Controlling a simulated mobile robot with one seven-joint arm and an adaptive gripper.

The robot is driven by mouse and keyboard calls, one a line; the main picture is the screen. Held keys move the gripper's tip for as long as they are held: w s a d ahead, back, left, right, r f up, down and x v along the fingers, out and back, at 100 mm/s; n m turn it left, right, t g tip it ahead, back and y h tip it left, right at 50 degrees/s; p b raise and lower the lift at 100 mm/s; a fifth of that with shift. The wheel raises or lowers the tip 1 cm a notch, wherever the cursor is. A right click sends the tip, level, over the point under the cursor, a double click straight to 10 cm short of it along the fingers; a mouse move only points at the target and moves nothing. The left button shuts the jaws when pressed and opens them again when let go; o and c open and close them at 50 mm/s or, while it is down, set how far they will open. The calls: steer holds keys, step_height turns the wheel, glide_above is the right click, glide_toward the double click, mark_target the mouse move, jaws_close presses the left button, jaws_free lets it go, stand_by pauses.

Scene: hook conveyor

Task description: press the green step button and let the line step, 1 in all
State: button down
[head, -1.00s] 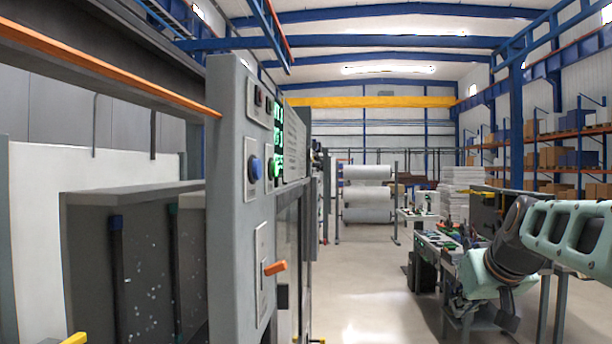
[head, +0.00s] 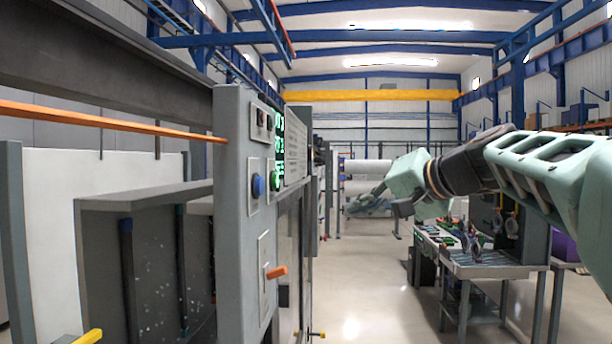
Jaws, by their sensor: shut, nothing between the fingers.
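The green step button (head: 275,181) sits on the face of the grey control post at the left of centre, right of a blue button (head: 257,186). Green lit digits show above it. My gripper (head: 352,211) hangs in the aisle to the right of the post, pointing left and shut with nothing in it. It is apart from the button, with a clear gap in the picture. My arm reaches in from the right edge.
A workbench (head: 490,271) with small parts stands at the right below my arm. The aisle floor (head: 370,300) between them is clear.

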mark_target(276, 181)
steer(key=s+a+r+y, duration=0.1)
steer(key=a+r+y, duration=0.1)
steer(key=r, duration=0.3)
steer(key=shift+s+a+r, duration=0.15)
steer(key=shift+s+a, duration=0.15)
steer(key=shift+a, duration=0.3)
steer(key=a+p, duration=0.2)
steer(key=a, duration=0.7)
steer(key=shift+w, duration=0.15)
stand_by(0.9)
steer(key=shift+a, duration=0.35)
